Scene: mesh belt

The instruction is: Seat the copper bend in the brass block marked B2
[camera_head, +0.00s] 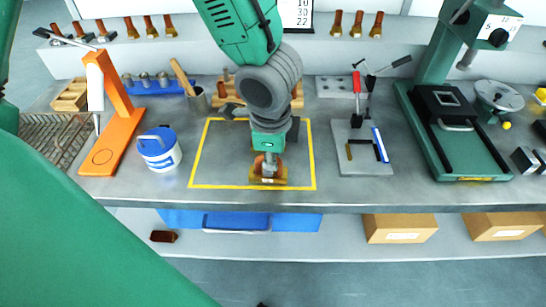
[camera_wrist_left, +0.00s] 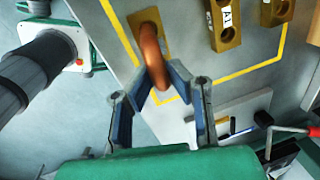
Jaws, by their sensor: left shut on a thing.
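My left gripper (camera_head: 268,153) points down inside the yellow-outlined area of the bench. It is shut on the copper bend (camera_wrist_left: 152,52), whose curved tube shows between the two fingers in the left wrist view. The far end of the bend meets a brass block (camera_wrist_left: 143,22), which also shows under the gripper in the head view (camera_head: 267,182). I cannot tell how deep the bend sits in it, and I cannot read a mark on this block. Another brass block (camera_wrist_left: 223,35) is marked A1 and has an open hole. My right gripper is not in view.
An orange stand (camera_head: 122,115) and a blue-and-white tub (camera_head: 159,150) stand left of the outlined area. A grey plate with a red-handled clamp (camera_head: 357,90) and a green press (camera_head: 450,130) stand to the right. Several copper-and-brass pieces line the back shelf.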

